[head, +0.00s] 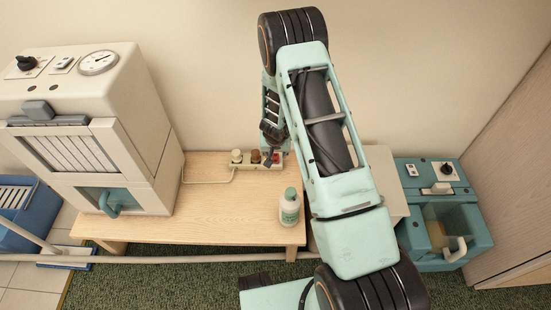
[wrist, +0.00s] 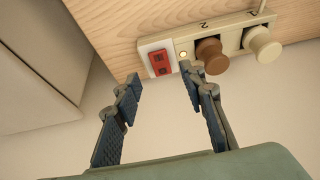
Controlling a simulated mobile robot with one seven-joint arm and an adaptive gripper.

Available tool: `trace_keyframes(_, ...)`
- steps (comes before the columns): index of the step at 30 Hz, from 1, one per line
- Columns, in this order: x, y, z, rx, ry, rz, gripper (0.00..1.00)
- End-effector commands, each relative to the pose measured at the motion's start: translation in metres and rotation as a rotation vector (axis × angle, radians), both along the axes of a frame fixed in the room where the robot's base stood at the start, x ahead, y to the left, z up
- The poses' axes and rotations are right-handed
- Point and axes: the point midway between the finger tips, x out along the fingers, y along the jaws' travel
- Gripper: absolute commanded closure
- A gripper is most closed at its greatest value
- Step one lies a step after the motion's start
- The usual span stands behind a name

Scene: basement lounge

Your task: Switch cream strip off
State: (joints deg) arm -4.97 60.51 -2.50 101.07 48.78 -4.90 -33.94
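The cream strip (head: 249,167) lies on the wooden table close to the wall; in the wrist view it (wrist: 226,27) runs along the table's edge. Its red rocker switch (wrist: 160,62) sits in a pale end plate, beside a small round indicator (wrist: 183,55) that looks lit. A brown plug (wrist: 211,55) and a cream plug (wrist: 262,44) stand in its sockets. My gripper (wrist: 160,76) is open and empty, its fingertips on either side of the switch's near end; I cannot tell if they touch it. In the head view my gripper (head: 273,147) is above the strip's right end and partly hides it.
A large cream machine (head: 95,120) stands at the left end. A teal unit (head: 440,215) is at the right. The table's middle front is clear.

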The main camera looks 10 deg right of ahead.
Motion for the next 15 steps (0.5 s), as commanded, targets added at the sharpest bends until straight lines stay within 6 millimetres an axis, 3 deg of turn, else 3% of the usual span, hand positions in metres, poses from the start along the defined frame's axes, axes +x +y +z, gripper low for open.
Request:
trace_keyframes(1,0.003,-0.001,-0.014,-0.001,0.002,0.000,0.62)
trace_keyframes(6,0.013,-0.003,-0.035,-0.001,0.000,0.000,0.62)
trace_keyframes(15,0.019,-0.004,-0.046,0.000,0.000,0.001,0.62)
